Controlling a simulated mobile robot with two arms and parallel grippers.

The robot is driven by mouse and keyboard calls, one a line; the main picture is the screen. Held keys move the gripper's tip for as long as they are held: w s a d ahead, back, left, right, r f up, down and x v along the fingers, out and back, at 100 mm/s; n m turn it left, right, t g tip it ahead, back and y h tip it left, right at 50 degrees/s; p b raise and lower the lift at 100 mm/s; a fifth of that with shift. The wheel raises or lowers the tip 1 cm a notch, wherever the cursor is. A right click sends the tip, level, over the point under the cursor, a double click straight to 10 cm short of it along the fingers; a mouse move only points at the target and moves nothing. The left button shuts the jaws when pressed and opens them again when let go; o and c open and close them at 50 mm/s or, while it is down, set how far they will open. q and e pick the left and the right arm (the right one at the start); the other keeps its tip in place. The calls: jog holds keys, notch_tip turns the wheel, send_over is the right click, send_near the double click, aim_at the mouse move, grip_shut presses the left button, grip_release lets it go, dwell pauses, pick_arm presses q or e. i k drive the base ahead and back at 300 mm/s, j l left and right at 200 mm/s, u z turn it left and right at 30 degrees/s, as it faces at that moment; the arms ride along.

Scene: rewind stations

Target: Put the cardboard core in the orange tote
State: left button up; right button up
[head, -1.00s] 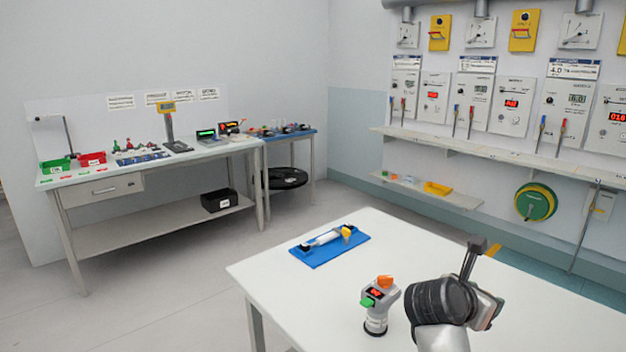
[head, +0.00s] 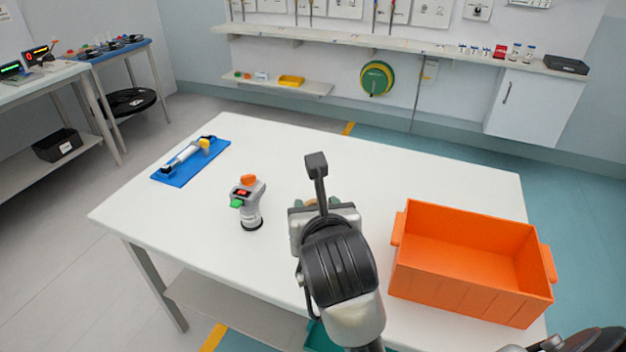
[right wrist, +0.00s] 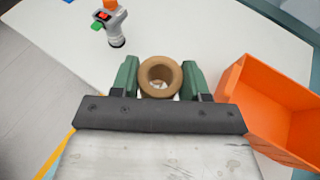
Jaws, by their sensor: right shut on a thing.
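The cardboard core (right wrist: 150,72) is a tan, open-ended tube. In the right wrist view it stands between the green fingers of my right gripper (right wrist: 160,85), which is shut on it. In the head view my right gripper (head: 315,204) is over the white table, mostly hidden behind my wrist; only a small tan bit of the core shows. The orange tote (head: 465,285) is an open, empty-looking box at the table's right end, to the right of the gripper and apart from it. It also shows at the right of the right wrist view (right wrist: 262,125). My left gripper is not in view.
A grey handheld device (head: 250,205) with orange and green parts stands on the white table (head: 300,145), left of my right gripper. Bare tabletop lies behind the gripper and tote.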

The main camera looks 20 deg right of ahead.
aim_at(456, 275)
jog(key=i+z, duration=0.15)
jog(key=z, duration=0.25)
jog(key=i+j+z, duration=0.1)
jog(key=z, duration=0.3)
jog(key=i+j+z, duration=0.15)
jog(key=z, duration=0.25)
jog(key=i+j, duration=0.7)
jog(key=j, duration=0.15)
